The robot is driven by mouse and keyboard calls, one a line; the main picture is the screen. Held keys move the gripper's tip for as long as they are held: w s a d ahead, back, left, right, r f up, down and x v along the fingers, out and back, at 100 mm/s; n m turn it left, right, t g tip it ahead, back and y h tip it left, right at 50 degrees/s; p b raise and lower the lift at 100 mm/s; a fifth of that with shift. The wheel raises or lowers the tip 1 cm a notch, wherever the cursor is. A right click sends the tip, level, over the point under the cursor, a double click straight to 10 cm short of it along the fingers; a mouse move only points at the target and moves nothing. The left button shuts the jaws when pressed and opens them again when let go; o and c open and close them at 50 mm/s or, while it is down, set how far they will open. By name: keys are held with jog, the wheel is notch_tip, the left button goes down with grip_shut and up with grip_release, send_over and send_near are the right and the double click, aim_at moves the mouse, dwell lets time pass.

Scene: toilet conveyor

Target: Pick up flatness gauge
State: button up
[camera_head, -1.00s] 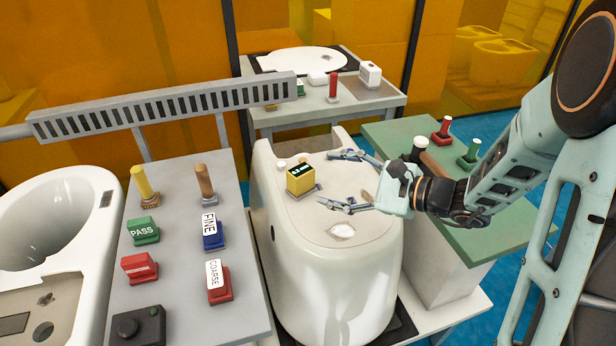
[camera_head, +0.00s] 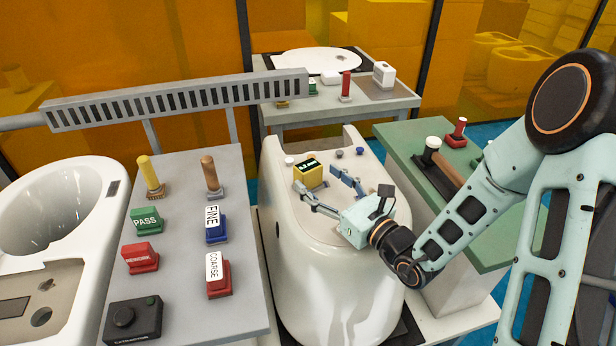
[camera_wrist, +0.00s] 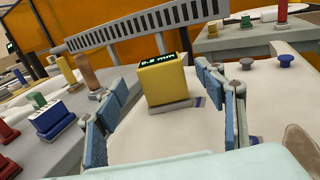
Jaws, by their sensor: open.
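The flatness gauge looks to be the yellow block with a dark display (camera_head: 309,175), standing upright on a grey base on the white toilet body (camera_head: 330,270). In the wrist view the gauge (camera_wrist: 164,80) shows its display reading about "0.2 mm", centred between the fingers. My gripper (camera_head: 327,190) is open, its blue-padded fingers spread and pointing at the gauge from the front right. In the wrist view my gripper (camera_wrist: 160,110) has one finger on each side of the gauge, with visible gaps. The gauge appears unheld.
A grey table (camera_head: 180,285) at left holds stamps, including green PASS (camera_head: 146,221), blue FINE (camera_head: 215,226) and red COARSE (camera_head: 218,275). A slotted rail (camera_head: 180,100) runs behind. A green table (camera_head: 400,137) stands at right. Small knobs (camera_head: 348,153) sit on the toilet behind the fingers.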

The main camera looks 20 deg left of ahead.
aim_at(314, 175)
jog(key=x, duration=0.5)
jog(key=shift+w+f, duration=0.1)
jog(key=shift+f, duration=0.05)
jog(key=shift+c, duration=0.7)
jog(key=c, duration=1.3)
jog(key=shift+c, duration=0.8)
